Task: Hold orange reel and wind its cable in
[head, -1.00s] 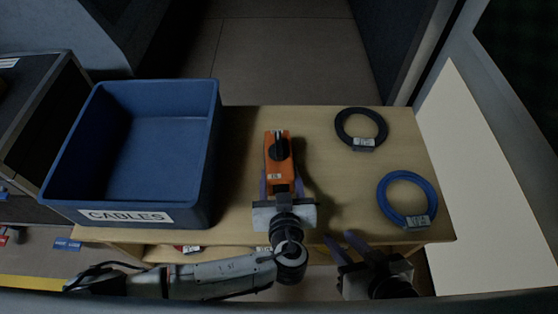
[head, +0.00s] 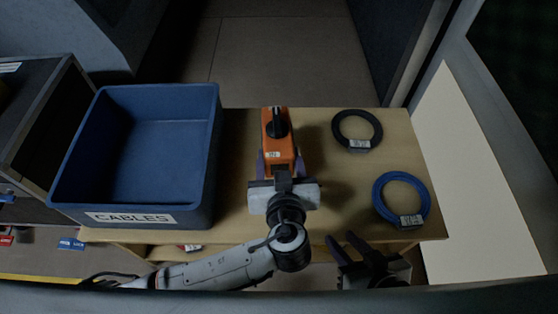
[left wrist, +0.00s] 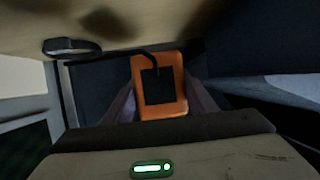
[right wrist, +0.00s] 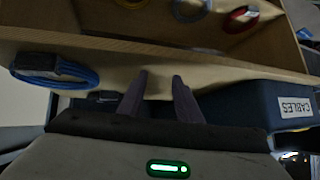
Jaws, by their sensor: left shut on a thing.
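The orange reel (head: 277,146) with a black knob is over the middle of the wooden table. My left gripper (head: 279,170) is shut on its near end, a finger on each side. In the left wrist view, the reel (left wrist: 159,88) shows its orange frame and dark centre between the fingers, with a thin black cable running from it. The cable is not clear in the head view, and I cannot tell how much of it is out. My right gripper (head: 347,243) is open and empty near the table's front edge; its fingers also stand apart in the right wrist view (right wrist: 160,76).
A blue bin (head: 145,216) labelled CABLES stands on the left. A black cable coil (head: 376,136) and a blue cable coil (head: 427,196) lie on the right of the table (head: 325,125). Several coils sit on a lower shelf in the right wrist view. Table between reel and coils is clear.

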